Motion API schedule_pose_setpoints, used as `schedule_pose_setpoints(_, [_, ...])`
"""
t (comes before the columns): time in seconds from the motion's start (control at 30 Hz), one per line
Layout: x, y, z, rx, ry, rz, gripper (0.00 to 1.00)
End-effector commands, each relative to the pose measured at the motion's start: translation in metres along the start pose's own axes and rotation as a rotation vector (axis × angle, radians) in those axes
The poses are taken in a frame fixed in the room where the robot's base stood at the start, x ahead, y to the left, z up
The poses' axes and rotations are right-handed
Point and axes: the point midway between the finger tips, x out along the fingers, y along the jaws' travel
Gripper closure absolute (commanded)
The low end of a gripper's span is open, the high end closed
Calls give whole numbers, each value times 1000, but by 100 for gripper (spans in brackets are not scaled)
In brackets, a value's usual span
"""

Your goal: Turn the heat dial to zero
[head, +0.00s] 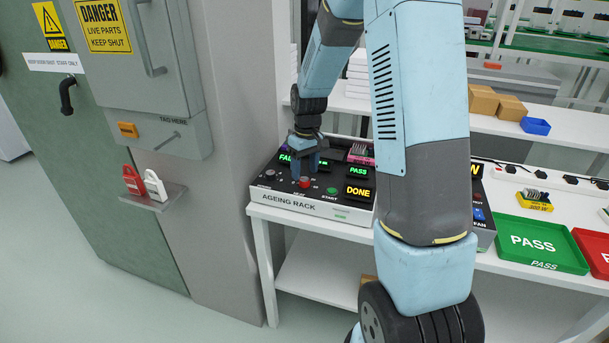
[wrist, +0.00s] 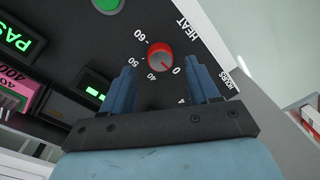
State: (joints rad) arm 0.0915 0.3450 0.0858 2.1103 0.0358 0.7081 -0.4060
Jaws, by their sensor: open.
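The heat dial (wrist: 160,57) is a round knob with a red rim and grey top on the black panel of the ageing rack (head: 288,202). In the wrist view the numbers 60, 50, 40 and 0 ring it, with HEAT printed beside it. A thin mark on its face appears to point toward the 0. My gripper (wrist: 161,68) is open, one blue finger to each side of the dial, with nothing held. In the head view my gripper (head: 305,167) points down just above the red dial (head: 304,182). I cannot tell whether the fingers touch it.
A grey knob (head: 270,174) is left of the heat dial and a green START button (head: 332,190) right of it. A grey cabinet (head: 155,75) stands left.

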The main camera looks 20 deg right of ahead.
Motion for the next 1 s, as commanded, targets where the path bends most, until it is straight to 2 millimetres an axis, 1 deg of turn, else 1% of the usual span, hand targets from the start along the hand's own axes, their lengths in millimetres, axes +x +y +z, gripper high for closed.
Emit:
schedule_pose_setpoints(0.03, [-11,0,-1,0,5,2,40])
schedule_pose_setpoints(0.3, [-64,0,-1,0,4,2,40])
schedule_pose_setpoints(0.5, [-94,0,-1,0,3,1,40])
schedule_pose_setpoints(0.7, [-107,0,-1,0,1,0,40])
schedule_pose_setpoints(1.0, [-108,0,0,0,0,0,40])
